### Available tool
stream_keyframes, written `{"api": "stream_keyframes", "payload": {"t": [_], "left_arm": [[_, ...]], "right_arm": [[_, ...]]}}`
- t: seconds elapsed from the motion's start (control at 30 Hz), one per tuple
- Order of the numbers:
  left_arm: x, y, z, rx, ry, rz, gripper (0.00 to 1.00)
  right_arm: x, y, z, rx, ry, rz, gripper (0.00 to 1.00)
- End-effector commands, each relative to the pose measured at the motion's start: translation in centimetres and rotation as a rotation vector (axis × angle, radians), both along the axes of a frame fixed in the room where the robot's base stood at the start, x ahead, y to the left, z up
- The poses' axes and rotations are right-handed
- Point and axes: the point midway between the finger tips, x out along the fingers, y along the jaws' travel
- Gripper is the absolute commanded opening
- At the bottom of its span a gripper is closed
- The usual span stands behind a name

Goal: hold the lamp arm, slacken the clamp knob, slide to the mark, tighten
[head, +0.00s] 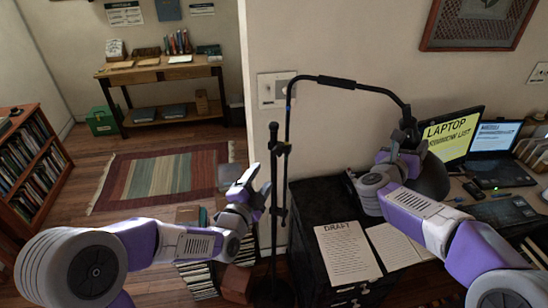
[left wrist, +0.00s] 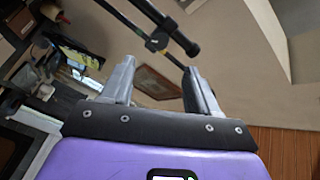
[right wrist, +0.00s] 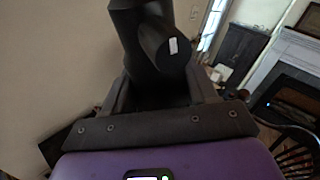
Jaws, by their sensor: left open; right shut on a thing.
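The black floor lamp has an upright pole (head: 274,215) with a clamp (head: 280,148) partway up. Its bent arm (head: 345,83) reaches right to a dark shade (head: 432,178). My right gripper (head: 408,135) is shut on the lamp arm near the shade; in the right wrist view a thick black part (right wrist: 150,45) fills the space at the fingers. My left gripper (head: 255,178) is open and empty, left of the pole and below the clamp. In the left wrist view, a dark fitting on a rod (left wrist: 158,42) lies beyond the open fingers (left wrist: 160,85).
A black cabinet (head: 305,240) with a DRAFT sheet (head: 347,252) stands right of the pole. Books (head: 197,280) stand low behind my left arm. The striped rug area (head: 155,178) is clear.

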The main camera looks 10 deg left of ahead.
Motion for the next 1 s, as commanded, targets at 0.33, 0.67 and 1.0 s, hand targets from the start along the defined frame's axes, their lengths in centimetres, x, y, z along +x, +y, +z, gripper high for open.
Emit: {"api": "stream_keyframes", "payload": {"t": [0.33, 0.67, 1.0], "left_arm": [[6.4, -1.6, -0.1, -0.003, 0.002, 0.000, 0.60], [9.8, -2.4, 0.0, -0.002, 0.001, 0.000, 0.60], [10.2, -2.5, 0.0, -0.003, 0.001, 0.000, 0.60]], "right_arm": [[0.0, 0.0, 0.3, -0.002, -0.007, -0.001, 0.21], [0.0, 0.0, 0.4, -0.001, -0.008, -0.002, 0.21], [0.0, 0.0, 0.4, -0.002, -0.008, -0.001, 0.21]]}}
